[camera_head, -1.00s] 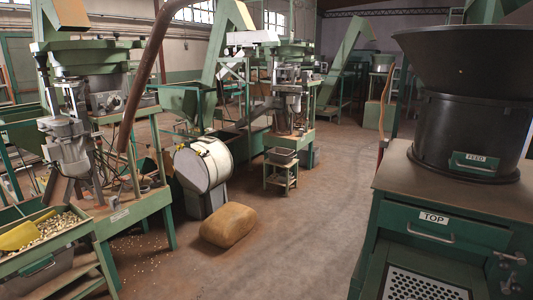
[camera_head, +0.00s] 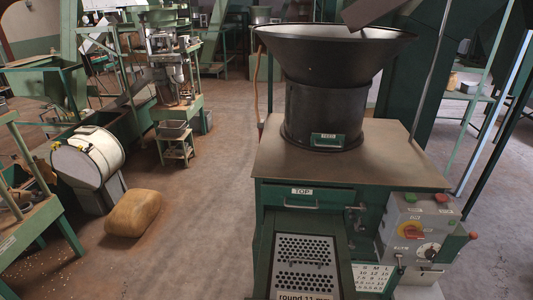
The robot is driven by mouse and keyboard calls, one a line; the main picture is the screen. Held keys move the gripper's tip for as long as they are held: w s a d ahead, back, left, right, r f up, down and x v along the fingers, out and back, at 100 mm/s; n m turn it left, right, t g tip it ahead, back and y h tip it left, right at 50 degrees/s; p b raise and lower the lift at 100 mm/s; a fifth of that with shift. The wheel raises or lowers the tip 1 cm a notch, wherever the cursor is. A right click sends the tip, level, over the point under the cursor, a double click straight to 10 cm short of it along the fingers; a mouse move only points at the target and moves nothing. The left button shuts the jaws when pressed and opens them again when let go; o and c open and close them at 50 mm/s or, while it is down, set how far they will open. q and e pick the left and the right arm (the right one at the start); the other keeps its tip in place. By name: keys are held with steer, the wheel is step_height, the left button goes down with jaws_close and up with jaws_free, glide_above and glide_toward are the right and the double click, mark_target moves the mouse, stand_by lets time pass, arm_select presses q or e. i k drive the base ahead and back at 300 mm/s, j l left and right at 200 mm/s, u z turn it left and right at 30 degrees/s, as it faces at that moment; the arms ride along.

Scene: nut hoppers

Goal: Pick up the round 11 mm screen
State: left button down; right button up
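A light perforated metal screen (camera_head: 304,263) shows at the bottom centre of the head view. Its lower edge carries a label reading "round 11 mm", partly cut off by the picture's edge. The screen lies tilted in a green frame on the front of a green machine (camera_head: 352,170), below a drawer marked "TOP" (camera_head: 306,199). Rows of round holes show in the plate. Neither of my grippers is in view.
A black hopper (camera_head: 328,90) with a "FEED" slot tops the machine. A grey control box (camera_head: 418,230) juts out at its right. A tan sack (camera_head: 134,213) and a white drum (camera_head: 88,157) stand to the left. Brown floor between is clear.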

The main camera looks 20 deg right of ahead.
mark_target(305, 266)
steer(key=l+z, duration=0.1)
steer(key=z, duration=0.7)
